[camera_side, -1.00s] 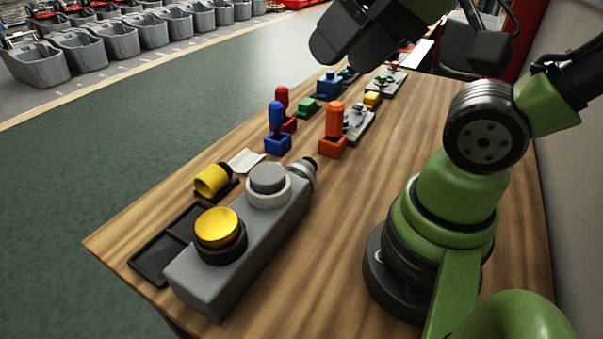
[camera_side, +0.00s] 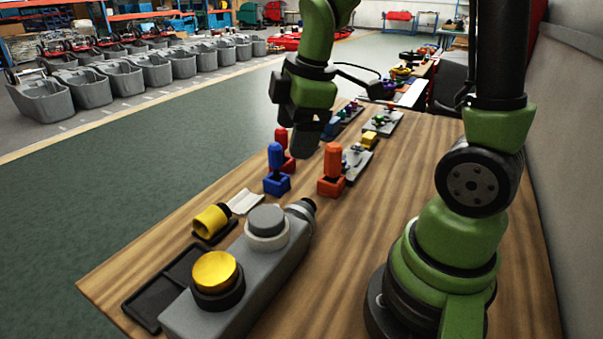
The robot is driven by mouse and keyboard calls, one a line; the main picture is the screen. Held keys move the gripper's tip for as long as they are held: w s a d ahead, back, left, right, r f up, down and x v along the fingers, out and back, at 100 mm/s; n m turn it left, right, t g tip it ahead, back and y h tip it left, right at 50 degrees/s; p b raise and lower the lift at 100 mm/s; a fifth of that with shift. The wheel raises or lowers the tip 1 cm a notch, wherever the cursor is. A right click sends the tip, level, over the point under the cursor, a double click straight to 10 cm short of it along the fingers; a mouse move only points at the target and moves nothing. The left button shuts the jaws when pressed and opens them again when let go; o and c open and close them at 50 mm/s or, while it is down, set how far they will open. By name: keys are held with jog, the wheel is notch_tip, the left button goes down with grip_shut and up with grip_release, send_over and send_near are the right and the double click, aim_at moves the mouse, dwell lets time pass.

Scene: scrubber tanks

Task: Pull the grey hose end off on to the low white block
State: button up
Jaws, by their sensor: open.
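A grey tank body (camera_side: 245,285) lies along the table's left side. A grey hose end (camera_side: 299,208) with a dark tip sits at the tank's far end. A low white block (camera_side: 245,201) lies on the table to the left of that end. My gripper (camera_side: 308,140) points down over the far part of the table, beyond the hose end and apart from it. It is open and its fingers look dark and partly merged. I see nothing held in it.
A yellow cap (camera_side: 215,271) and a grey cap (camera_side: 266,219) sit on the tank. A yellow cylinder (camera_side: 211,220) lies beside a black tray (camera_side: 165,290). Blue (camera_side: 276,170), red (camera_side: 283,150) and orange (camera_side: 332,170) upright pieces stand near my gripper. The table's middle right is clear.

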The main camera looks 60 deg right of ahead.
aim_at(302, 203)
jog(key=d+f+n+g, duration=0.1)
jog(key=f+n, duration=0.2)
jog(key=w+d+f+n+g, duration=0.1)
jog(key=d+f+n, duration=0.1)
jog(key=f+n, duration=0.1)
jog(key=d+f+n, duration=0.2)
jog(key=f, duration=0.3)
jog(key=shift+w+f+n+g, duration=0.2)
jog(key=shift+w+n+g, duration=0.15)
jog(key=shift+n+g, duration=0.05)
jog(key=shift+f, duration=4.75)
jog(key=shift+a, duration=0.1)
jog(key=c, duration=1)
jog(key=shift+d, duration=0.2)
jog(key=shift+d, duration=1.25)
jog(key=shift+d, duration=0.15)
